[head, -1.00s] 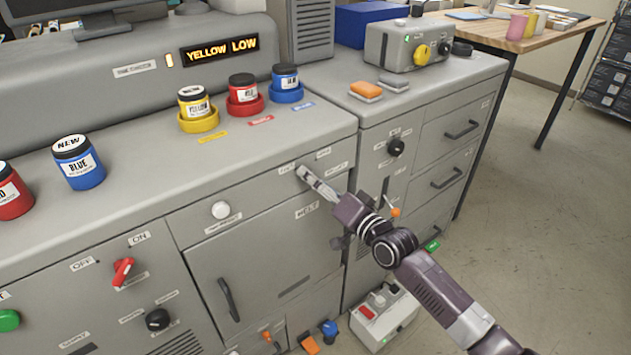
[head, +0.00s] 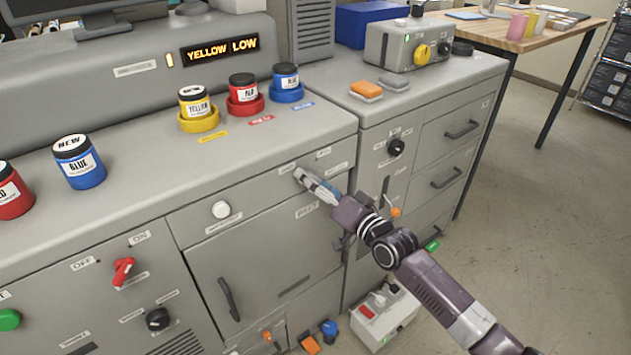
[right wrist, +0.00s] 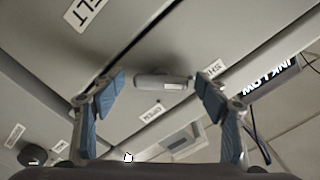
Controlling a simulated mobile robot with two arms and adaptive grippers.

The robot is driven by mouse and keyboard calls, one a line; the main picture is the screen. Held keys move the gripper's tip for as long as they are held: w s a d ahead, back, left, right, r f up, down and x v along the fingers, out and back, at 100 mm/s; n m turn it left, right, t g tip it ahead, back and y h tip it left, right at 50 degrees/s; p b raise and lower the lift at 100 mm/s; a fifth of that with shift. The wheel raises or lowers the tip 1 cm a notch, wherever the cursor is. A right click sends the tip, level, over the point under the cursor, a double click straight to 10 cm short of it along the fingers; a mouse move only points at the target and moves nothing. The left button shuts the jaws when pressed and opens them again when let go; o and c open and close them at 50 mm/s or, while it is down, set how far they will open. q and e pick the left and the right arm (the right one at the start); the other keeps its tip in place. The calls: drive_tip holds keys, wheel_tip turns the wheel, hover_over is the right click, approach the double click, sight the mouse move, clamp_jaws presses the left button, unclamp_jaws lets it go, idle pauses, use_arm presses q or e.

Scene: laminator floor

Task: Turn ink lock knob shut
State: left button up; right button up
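The ink lock knob is a light grey bar-shaped handle (right wrist: 163,81) on the cabinet front in the right wrist view. Labels sit around it; one seems to read SHUT (right wrist: 215,68) and another OPEN (right wrist: 152,112). My right gripper (right wrist: 161,85) is open, with one blue-padded finger on each side of the knob and visible gaps to both. In the head view my right gripper (head: 317,184) is at the upper right of the cabinet front and mostly hides the knob. My left gripper is in neither view.
Yellow (head: 196,108), red (head: 244,94) and blue (head: 286,82) jars stand in coloured rings on the counter above. A display reads YELLOW LOW (head: 219,48). A red switch (head: 123,271), black knobs and a door handle (head: 228,299) project from the cabinet front.

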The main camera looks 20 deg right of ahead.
drive_tip(key=v, duration=1.2)
idle(0.5)
